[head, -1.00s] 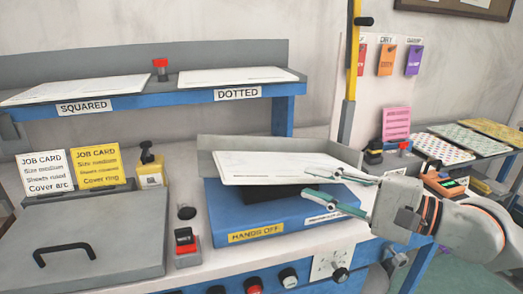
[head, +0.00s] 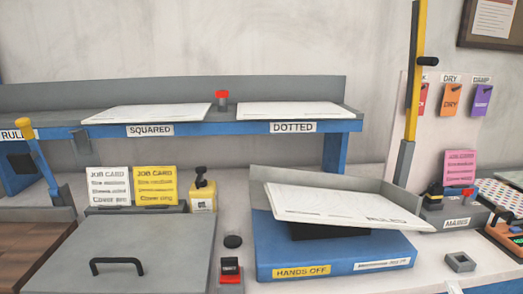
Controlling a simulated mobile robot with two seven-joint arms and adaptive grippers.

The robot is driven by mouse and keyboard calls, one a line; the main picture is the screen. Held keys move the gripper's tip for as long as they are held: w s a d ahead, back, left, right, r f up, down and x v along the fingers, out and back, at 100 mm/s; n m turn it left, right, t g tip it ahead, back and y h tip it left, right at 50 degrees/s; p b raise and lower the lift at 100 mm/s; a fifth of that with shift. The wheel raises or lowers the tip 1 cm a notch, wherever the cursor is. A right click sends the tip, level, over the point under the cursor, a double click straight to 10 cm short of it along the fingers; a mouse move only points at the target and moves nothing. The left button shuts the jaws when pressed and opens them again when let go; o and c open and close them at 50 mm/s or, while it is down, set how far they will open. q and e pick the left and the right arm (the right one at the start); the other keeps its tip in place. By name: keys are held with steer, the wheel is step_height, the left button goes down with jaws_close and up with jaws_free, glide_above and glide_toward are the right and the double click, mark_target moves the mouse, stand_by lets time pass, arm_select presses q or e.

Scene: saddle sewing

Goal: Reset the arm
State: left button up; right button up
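Neither of my grippers shows in the head view now. A stack of white sheets marked RULED (head: 345,203) lies tilted in the grey-walled tray on top of the blue machine (head: 340,252) labelled HANDS OFF. Its right end reaches out over the machine's right side. Nothing holds the stack.
A blue shelf (head: 240,126) at the back carries SQUARED sheets (head: 150,113) and DOTTED sheets (head: 295,109). A grey lid with a black handle (head: 116,265), job cards (head: 155,186) and a yellow lever post (head: 415,70) stand around. Bench space in front right is partly clear.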

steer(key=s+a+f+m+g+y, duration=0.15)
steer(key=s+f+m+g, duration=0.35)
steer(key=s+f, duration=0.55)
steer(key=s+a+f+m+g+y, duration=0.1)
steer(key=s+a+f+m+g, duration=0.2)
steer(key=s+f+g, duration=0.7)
arm_select(q)
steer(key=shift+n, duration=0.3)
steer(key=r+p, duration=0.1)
steer(key=p, duration=0.1)
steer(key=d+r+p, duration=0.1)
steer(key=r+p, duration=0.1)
steer(key=p, duration=0.1)
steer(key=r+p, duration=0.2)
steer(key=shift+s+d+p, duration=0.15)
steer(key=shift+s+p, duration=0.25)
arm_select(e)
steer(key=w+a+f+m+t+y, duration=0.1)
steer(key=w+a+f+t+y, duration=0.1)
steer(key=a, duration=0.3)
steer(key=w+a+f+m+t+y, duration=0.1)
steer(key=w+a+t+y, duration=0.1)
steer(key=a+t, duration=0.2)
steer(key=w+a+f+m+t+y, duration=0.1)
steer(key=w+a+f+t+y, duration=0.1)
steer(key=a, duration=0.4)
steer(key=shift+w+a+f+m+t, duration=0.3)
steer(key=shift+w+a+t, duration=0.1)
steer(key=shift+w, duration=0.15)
